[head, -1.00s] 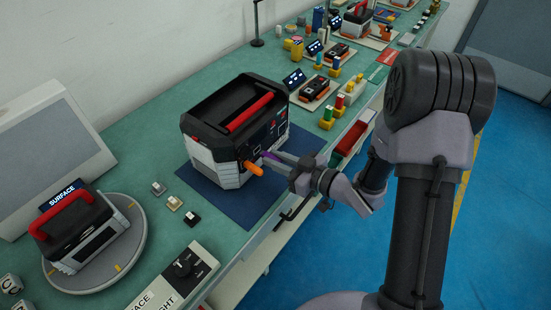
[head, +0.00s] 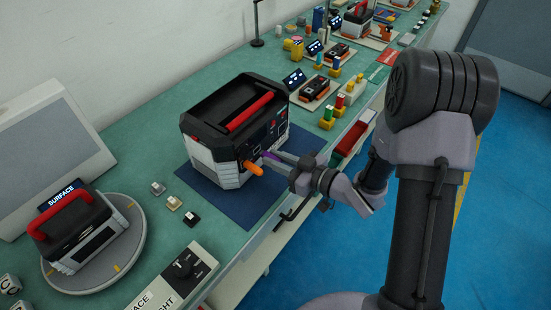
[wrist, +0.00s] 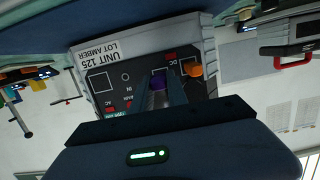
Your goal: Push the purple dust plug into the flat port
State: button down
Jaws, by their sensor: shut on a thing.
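The purple dust plug (head: 270,156) is between the fingertips of my gripper (head: 274,160), at the front panel of the black and grey unit (head: 234,171). In the wrist view the purple plug (wrist: 158,84) shows at the ends of my two fingers (wrist: 163,97), which are shut on it. It lies in front of a white-outlined area of the panel, close to the DC label. Whether it touches the panel or is in a port, I cannot tell. The flat port is not clearly visible; the plug and fingers may cover it.
An orange plug (head: 252,168) sticks out of the panel close beside my fingers; it also shows in the wrist view (wrist: 195,72). The unit stands on a dark blue mat (head: 232,204). A turntable (head: 128,236) with another unit is at the left. The bench edge is close under my arm.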

jog(key=shift+b+x, duration=0.3)
jog(key=shift+x, duration=0.75)
dwell(0.5)
jog(key=c, duration=1.2)
grip_release()
jog(key=shift+a+r, duration=0.1)
jog(key=shift+r, duration=0.1)
